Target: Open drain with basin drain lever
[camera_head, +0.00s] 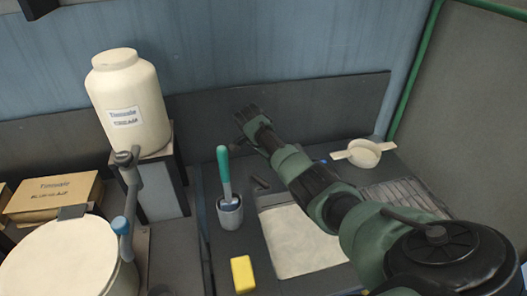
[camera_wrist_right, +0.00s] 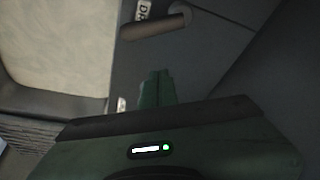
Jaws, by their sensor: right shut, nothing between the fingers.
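In the right wrist view, a brown-grey cylindrical lever (camera_wrist_right: 155,27) lies beyond my fingertips, beside a small label (camera_wrist_right: 144,10) that reads "DR" and is cut off. It looks like the drain lever; a small dark bar (camera_head: 262,184) in the head view may be the same part. My right gripper (camera_head: 241,115) reaches over the counter toward the back wall. Its green fingers (camera_wrist_right: 157,78) are shut and empty, apart from the lever. A pale, round-cornered basin-like surface (camera_head: 297,240) lies in the counter; its drain does not show. My left gripper is not in view.
A cup (camera_head: 230,212) with a green-handled brush (camera_head: 223,170) and a yellow block (camera_head: 243,274) stand left of the pale surface. A white two-handled bowl (camera_head: 363,153) is at right. A large white jar (camera_head: 128,100) and a round white vessel (camera_head: 62,262) stand at left.

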